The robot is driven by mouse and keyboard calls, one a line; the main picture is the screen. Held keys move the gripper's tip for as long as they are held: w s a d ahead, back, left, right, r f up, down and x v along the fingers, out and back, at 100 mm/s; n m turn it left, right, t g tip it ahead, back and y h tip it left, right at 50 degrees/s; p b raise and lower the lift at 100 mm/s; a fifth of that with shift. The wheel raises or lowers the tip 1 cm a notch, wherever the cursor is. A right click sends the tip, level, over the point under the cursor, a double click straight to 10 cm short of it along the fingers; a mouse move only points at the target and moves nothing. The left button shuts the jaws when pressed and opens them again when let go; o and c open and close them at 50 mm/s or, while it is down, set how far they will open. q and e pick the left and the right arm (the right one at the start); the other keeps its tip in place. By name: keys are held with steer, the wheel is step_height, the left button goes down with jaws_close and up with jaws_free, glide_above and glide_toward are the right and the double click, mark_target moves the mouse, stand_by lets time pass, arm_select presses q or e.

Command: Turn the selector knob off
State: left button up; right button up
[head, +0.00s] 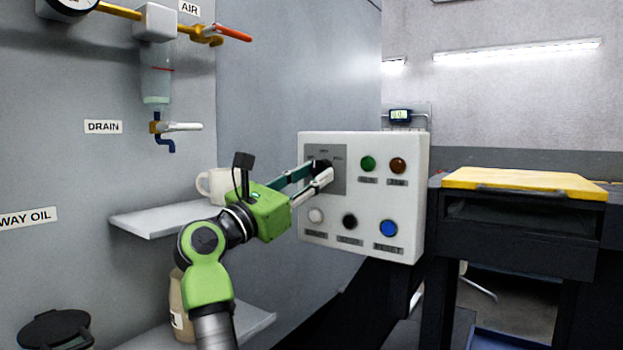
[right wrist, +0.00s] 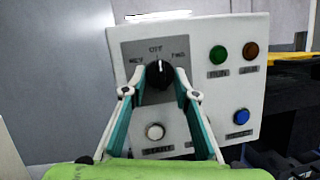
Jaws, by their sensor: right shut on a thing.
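The selector knob (right wrist: 159,76) is black with a white pointer line and sits on a grey plate between labels that read like REV, OFF and FWD. In the right wrist view its pointer stands about upright, towards the middle OFF label. In the head view the knob (head: 320,166) is partly hidden by my fingers. My right gripper (right wrist: 163,82) has one finger on each side of the knob and is shut on it. It also shows in the head view (head: 319,175), reaching in from the left of the panel. My left gripper is not in view.
The white control box (head: 414,190) also carries a green button (head: 368,163), a brown one (head: 398,165), and white (head: 317,215), black (head: 349,221) and blue (head: 388,228) ones below. A shelf (head: 150,222) with a mug (head: 205,184) is at left. A yellow-topped cabinet (head: 520,180) stands right.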

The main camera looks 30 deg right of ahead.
steer(key=o, duration=1.1)
steer(key=shift+r, duration=0.1)
step_height(320, 180, up, 10)
steer(key=shift+f, duration=0.1)
stand_by(0.3)
